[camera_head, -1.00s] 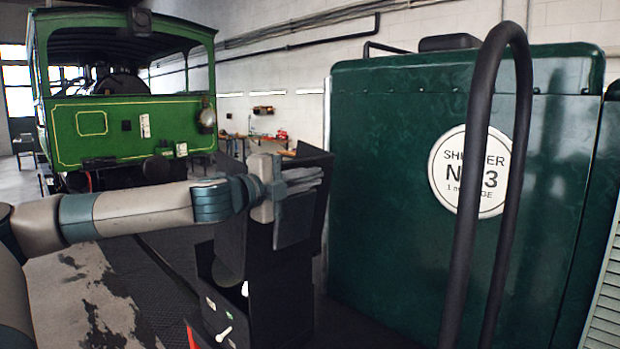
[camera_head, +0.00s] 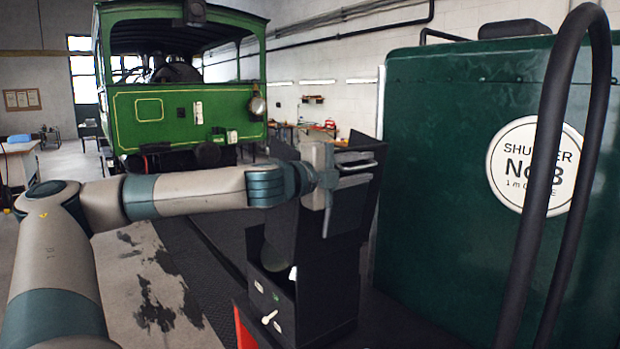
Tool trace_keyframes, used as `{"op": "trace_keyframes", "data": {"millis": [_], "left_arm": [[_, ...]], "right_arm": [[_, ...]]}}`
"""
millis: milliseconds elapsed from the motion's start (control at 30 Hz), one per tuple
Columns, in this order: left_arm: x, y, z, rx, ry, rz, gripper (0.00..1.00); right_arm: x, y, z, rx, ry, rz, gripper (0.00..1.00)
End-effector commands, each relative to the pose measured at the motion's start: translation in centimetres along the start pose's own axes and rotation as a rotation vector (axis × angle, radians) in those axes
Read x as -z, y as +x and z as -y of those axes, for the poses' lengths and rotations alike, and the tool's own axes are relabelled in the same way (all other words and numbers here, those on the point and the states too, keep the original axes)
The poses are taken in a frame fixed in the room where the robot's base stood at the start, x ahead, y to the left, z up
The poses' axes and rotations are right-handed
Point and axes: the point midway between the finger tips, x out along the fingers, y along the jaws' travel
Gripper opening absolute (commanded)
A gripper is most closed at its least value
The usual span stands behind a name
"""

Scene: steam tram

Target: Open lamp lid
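My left gripper (camera_head: 358,162) reaches in from the left and is in front of the upper part of a black box-like housing (camera_head: 330,285). Its fingers point right and look close together, seen nearly edge-on; I cannot tell whether they hold anything. A dark upright panel (camera_head: 372,205) of the housing stands behind the fingers. I cannot tell whether this panel is the lamp lid, and no lamp shows clearly on the housing. A round headlamp (camera_head: 257,105) is on the green tram in the background. My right gripper is not in view.
A dark green cabinet (camera_head: 440,200) with a round number sign (camera_head: 535,165) fills the right side. A tall black handrail (camera_head: 550,130) stands in front of it. A green tram (camera_head: 165,110) stands behind on the left. Stained floor (camera_head: 150,290) is open at the lower left.

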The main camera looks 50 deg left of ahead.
Motion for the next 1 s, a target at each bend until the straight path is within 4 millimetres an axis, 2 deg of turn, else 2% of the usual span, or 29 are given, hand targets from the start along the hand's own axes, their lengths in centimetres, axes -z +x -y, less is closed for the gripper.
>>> {"op": "trace_keyframes", "data": {"millis": [667,1000], "left_arm": [[0.0,-2.6,-0.1,0.003,0.001,0.0,0.28],[-0.1,-6.4,-0.3,0.003,0.005,0.002,0.28]], "right_arm": [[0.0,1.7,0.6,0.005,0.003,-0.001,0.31],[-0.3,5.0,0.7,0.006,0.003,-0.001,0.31]]}}
